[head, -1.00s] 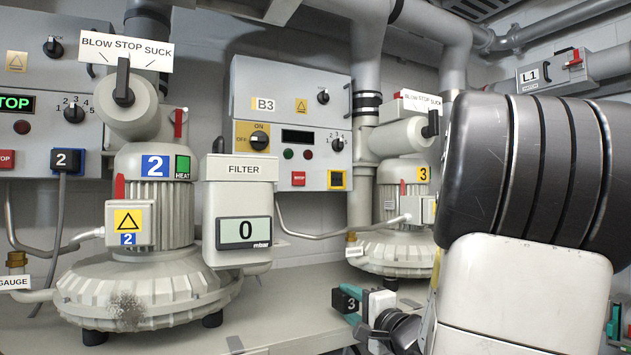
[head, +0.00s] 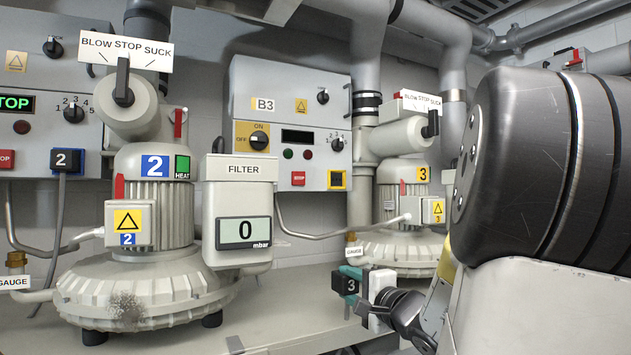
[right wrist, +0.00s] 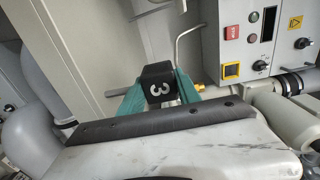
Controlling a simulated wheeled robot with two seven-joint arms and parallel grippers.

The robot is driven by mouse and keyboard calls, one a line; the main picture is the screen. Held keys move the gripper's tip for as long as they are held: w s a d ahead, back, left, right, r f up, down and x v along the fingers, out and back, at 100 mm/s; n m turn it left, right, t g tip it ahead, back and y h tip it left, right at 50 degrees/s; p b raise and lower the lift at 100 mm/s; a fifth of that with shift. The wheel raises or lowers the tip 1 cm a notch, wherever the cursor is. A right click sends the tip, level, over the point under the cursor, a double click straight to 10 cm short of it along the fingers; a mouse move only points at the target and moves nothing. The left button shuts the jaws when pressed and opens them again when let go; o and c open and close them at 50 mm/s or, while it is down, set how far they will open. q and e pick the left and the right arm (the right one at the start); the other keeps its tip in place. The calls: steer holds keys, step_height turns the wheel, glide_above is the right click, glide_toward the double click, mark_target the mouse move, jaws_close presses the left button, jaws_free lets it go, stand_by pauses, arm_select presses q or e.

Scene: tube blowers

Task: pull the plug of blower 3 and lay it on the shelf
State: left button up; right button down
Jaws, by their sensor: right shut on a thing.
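The black plug marked 3 (head: 349,285) is between the teal fingers of my right gripper (head: 353,291), which is shut on it. It also shows in the right wrist view (right wrist: 157,79), between the teal fingertips (right wrist: 157,90). In the head view the plug is in front of blower 3 (head: 400,215), over the grey shelf (head: 285,308). I cannot tell whether it touches the shelf. On the B3 box (head: 285,90) the yellow-framed socket (head: 337,180) has no plug in it. My left gripper is not in view.
Blower 2 (head: 150,275) stands on the left, with its plug 2 (head: 66,160) in a socket. The filter housing (head: 240,195) with a display reading 0 is left of the plug. The shelf between the filter and the plug is bare.

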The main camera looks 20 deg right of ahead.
steer(key=shift+r, duration=0.25)
steer(key=n, duration=0.4)
steer(key=shift+n, duration=0.3)
steer(key=n, duration=0.4)
steer(key=shift+n, duration=0.3)
steer(key=n, duration=0.4)
steer(key=shift+n, duration=0.3)
steer(key=n, duration=0.4)
steer(key=shift+f, duration=0.15)
steer(key=shift+f, duration=1)
